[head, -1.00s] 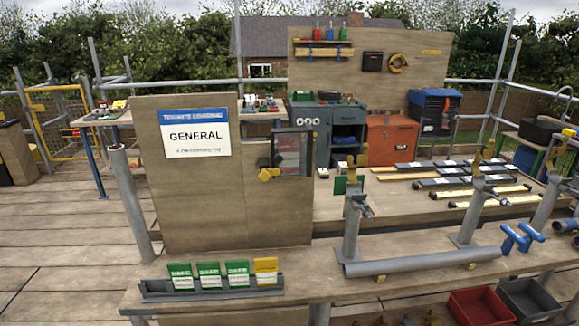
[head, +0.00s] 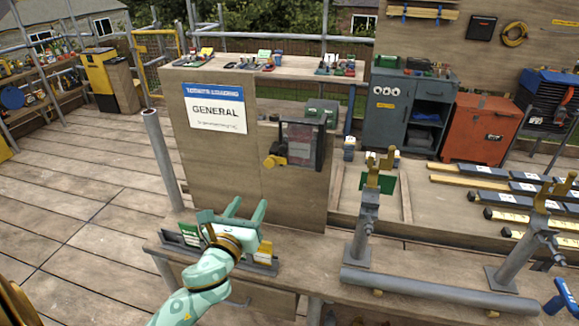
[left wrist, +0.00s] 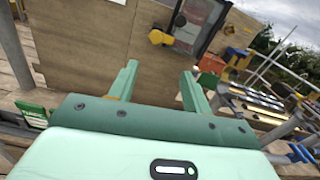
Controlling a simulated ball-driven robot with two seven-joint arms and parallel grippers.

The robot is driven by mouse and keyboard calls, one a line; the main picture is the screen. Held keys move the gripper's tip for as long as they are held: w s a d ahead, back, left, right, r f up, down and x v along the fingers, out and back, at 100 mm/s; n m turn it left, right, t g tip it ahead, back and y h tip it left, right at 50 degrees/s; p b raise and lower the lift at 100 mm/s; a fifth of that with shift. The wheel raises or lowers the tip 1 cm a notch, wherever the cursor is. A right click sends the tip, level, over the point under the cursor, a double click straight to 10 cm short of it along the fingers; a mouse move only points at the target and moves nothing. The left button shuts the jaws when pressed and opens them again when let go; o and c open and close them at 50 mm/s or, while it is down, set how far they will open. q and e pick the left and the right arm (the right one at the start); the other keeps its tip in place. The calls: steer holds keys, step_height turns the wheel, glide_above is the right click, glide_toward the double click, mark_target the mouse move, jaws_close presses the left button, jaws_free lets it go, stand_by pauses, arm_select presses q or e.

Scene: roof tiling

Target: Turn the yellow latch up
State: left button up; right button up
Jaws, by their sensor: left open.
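The yellow latch (head: 275,161) sits on the left edge of a small framed window (head: 302,145) in the upright wooden board (head: 225,172). It also shows in the left wrist view (left wrist: 161,38), beyond the fingers, as a yellow knob with a short arm. My left gripper (head: 246,209) is below and left of the latch, in front of the board's lower part, with its fingers apart and nothing between them. In the left wrist view the open fingers (left wrist: 158,80) point up the board. The latch is apart from the fingers. My right gripper is not in view.
A rack of green and yellow cards (head: 190,237) stands on the bench below the board, partly hidden by my left arm. A metal post with a yellow clamp (head: 378,180) stands right of the board. A grey pipe (head: 435,293) lies along the bench front.

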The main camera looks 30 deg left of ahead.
mark_target(268, 165)
arm_select(q)
steer(key=shift+m, duration=0.5)
steer(key=x, duration=1)
steer(key=a+b+x, duration=0.1)
steer(key=x, duration=0.4)
steer(key=shift+s+f, duration=0.1)
steer(key=shift+f, duration=0.15)
steer(key=shift+w+a+r, duration=0.1)
steer(key=shift+w+a, duration=0.1)
steer(key=shift+w, duration=0.3)
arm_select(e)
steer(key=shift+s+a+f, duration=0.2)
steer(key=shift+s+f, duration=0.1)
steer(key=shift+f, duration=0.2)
arm_select(q)
steer(key=c, duration=1)
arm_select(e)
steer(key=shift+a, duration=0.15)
